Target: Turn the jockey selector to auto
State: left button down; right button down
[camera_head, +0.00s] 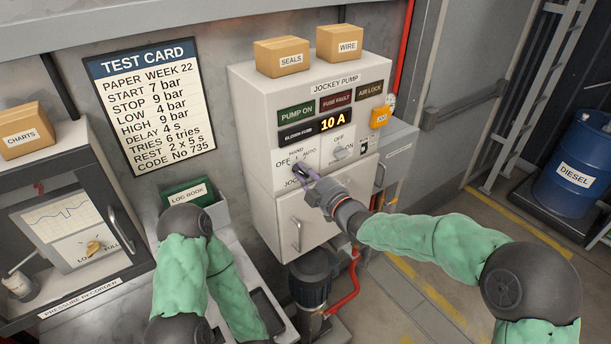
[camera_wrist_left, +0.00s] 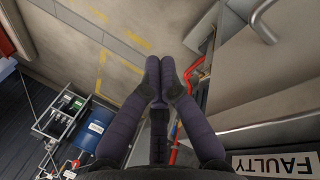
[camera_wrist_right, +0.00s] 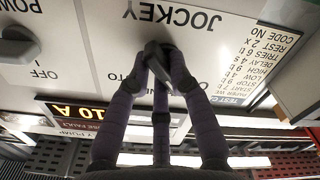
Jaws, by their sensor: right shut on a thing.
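The jockey selector (camera_wrist_right: 156,60) is a dark knob on the white jockey pump panel (camera_head: 262,120). OFF, HAND and AUTO labels surround it in the head view. My right gripper (camera_head: 302,172) is at the knob, its fingers shut on it; the fingers cover much of it. In the right wrist view my right gripper (camera_wrist_right: 160,74) has its fingertips on both sides of the knob, which looks tilted. Which label it points to I cannot tell. My left gripper (camera_wrist_left: 161,75) is empty with its fingertips together in the left wrist view; the head view does not show its fingers.
A grey power knob (camera_head: 340,152) sits right of the selector. The display (camera_head: 333,124) reads 10 A. Boxes marked SEALS (camera_head: 282,57) and WIRE (camera_head: 340,43) stand on top. A door handle (camera_head: 296,235) protrudes below. A green log book (camera_head: 187,193) lies left of the cabinet.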

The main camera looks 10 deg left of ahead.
jog(key=m, duration=0.1)
jog(key=m+b, duration=0.1)
jog(key=m, duration=0.1)
jog(key=shift+f+m, duration=0.2)
jog(key=shift+m, duration=0.1)
jog(key=m, duration=0.4)
jog(key=shift+m+b, duration=0.3)
jog(key=shift+b, duration=0.05)
jog(key=m, duration=0.4)
jog(key=shift+p, duration=0.3)
jog(key=m, duration=0.3)
jog(key=m+p, duration=0.1)
jog(key=m, duration=0.1)
jog(key=shift+s+a+f+m, duration=0.1)
jog(key=shift+f+m, duration=0.05)
jog(key=shift+m, duration=0.25)
jog(key=c, duration=1.1)
grip_release()
